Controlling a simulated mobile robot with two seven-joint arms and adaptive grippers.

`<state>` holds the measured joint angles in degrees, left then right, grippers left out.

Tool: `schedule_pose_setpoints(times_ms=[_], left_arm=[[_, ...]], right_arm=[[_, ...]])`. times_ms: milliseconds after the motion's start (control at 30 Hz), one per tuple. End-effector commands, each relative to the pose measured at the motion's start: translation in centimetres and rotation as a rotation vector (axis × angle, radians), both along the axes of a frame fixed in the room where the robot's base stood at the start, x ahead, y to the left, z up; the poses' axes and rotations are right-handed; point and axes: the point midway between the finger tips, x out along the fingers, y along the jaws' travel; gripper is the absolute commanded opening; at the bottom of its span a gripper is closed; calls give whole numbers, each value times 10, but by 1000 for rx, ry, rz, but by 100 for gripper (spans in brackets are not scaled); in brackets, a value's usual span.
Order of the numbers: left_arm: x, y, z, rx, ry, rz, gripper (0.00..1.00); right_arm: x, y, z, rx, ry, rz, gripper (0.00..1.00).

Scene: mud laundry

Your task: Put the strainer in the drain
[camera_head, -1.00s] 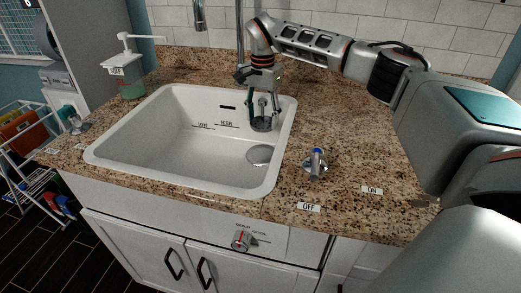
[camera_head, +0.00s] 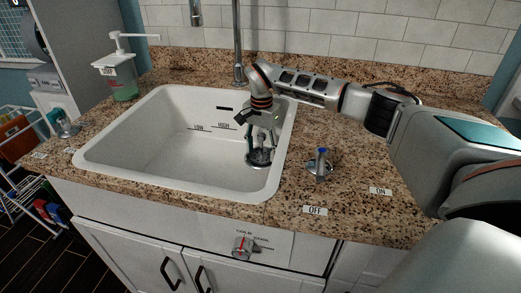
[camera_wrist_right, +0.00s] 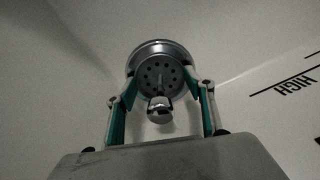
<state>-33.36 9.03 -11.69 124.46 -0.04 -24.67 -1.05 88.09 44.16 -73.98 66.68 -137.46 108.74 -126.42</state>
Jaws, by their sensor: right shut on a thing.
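The strainer (camera_head: 257,159) is a round, dark metal disc at the drain's place in the white sink's floor, near its right side. In the right wrist view the strainer (camera_wrist_right: 150,75) shows small holes and a shiny knob facing the camera. My right gripper (camera_head: 261,146) reaches down into the sink and is shut on the strainer. Its green-lined fingers stand on either side of the strainer in the wrist view. The drain is hidden under the strainer and gripper. I cannot tell whether the strainer is fully seated. My left gripper is not in view.
The sink (camera_head: 150,152) is otherwise empty. A faucet (camera_head: 238,45) rises behind it. A soap dispenser (camera_head: 122,75) stands at the back left of the granite counter. A valve handle (camera_head: 320,164) sits right of the sink, below my right arm.

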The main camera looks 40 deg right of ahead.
Motion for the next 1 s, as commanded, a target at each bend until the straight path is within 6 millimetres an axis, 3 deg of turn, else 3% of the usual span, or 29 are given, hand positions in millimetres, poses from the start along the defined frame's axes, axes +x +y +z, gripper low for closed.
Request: schedule_pose_setpoints(times_ms=[233, 267, 300, 700, 867, 1000], left_arm=[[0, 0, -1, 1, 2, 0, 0], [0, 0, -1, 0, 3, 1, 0], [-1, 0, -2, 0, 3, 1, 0], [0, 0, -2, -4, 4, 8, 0], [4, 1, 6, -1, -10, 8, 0], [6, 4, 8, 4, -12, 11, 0]], right_arm=[[0, 0, -1, -1, -1, 0, 28], [0, 0, -1, -1, -1, 0, 61], [0, 0, -1, -1, -1, 0, 70], [0, 0, 2, 1, -2, 0, 70], [1, 0, 26, -1, -9, 1, 70], [2, 0, 58, -2, -12, -1, 70]])
